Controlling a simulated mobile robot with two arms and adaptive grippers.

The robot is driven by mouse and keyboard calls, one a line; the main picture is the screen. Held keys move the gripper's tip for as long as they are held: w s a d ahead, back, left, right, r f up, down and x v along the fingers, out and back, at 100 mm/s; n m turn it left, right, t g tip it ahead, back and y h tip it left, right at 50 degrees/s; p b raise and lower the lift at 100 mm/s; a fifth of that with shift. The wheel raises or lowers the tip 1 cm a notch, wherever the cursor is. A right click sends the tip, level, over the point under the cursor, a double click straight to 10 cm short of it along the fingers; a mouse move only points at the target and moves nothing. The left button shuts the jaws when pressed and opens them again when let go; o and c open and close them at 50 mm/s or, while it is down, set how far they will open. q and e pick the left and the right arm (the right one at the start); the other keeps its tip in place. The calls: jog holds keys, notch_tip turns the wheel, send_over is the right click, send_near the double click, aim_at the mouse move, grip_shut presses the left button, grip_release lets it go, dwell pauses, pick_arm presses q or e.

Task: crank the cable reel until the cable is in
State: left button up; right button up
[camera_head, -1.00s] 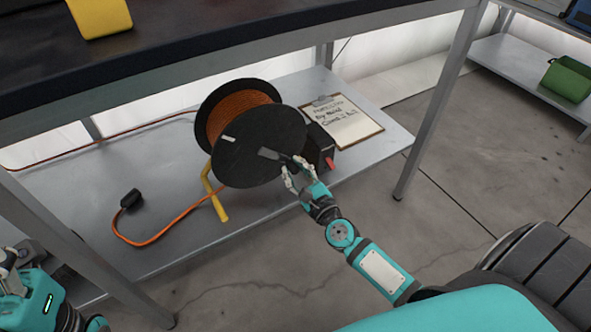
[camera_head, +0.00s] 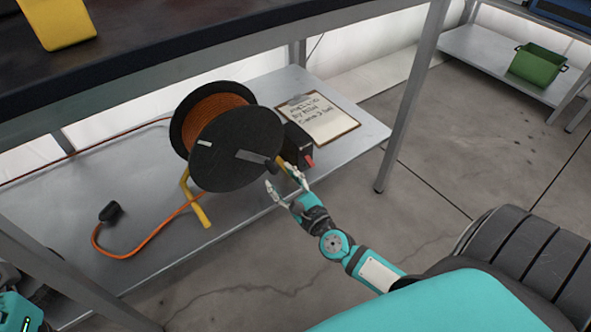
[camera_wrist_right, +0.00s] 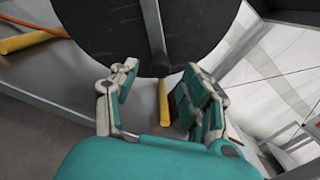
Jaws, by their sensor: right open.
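The cable reel (camera_head: 212,157) stands on the lower shelf, with black discs, orange cable wound inside and a yellow stand. A dark crank arm (camera_head: 252,156) lies across its front disc, pointing right and slightly down; it also shows in the wrist view (camera_wrist_right: 155,35). Orange cable (camera_head: 150,237) runs from the reel along the shelf to a black plug (camera_head: 110,212). My right gripper (camera_head: 283,180) is open and empty just below the crank's outer end, with a small gap showing in the wrist view (camera_wrist_right: 160,97). My left arm is cut off at the lower left; its fingers are not clear.
A clipboard (camera_head: 323,118) with a handwritten note lies behind the reel, and a black box with a red part (camera_head: 308,160) sits beside it. A table leg (camera_head: 412,100) stands right of the reel. The dark tabletop (camera_head: 230,42) overhangs the shelf. A green bin (camera_head: 538,65) is far right.

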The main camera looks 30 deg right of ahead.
jog(key=s, duration=0.8)
